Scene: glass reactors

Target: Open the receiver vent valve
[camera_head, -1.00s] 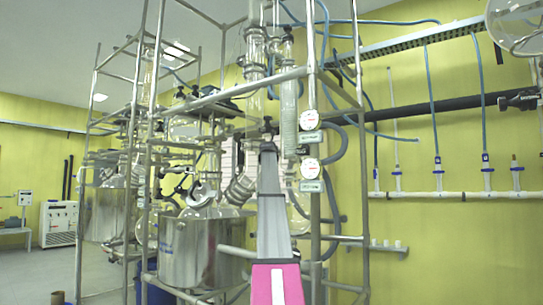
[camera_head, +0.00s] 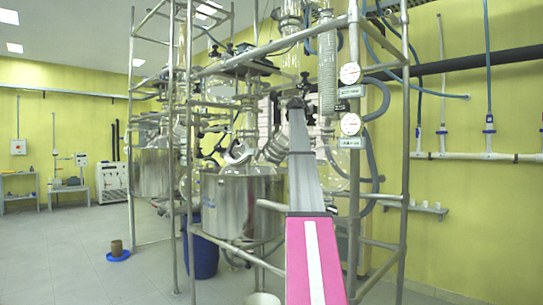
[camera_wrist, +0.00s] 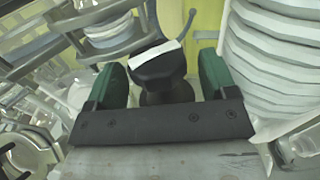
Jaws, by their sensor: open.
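In the wrist view, a black valve knob (camera_wrist: 160,70) with a white stripe on its top lies between the two green fingers of my gripper (camera_wrist: 161,60). The fingers are open, one on each side of the knob, with a gap visible on both sides. I cannot tell from here which valve this is. In the head view, my gripper (camera_head: 297,101) is at the far end of my grey and pink arm, among the glassware behind the front frame bar. The fingers and knob are too small to make out there.
Ribbed white glassware (camera_wrist: 279,60) is close to the right finger, and metal clamps (camera_wrist: 110,35) are at the left. A steel vessel (camera_head: 240,205) stands left of my arm. A frame post (camera_head: 355,180) with two gauges (camera_head: 350,73) is at the right. Open floor lies left.

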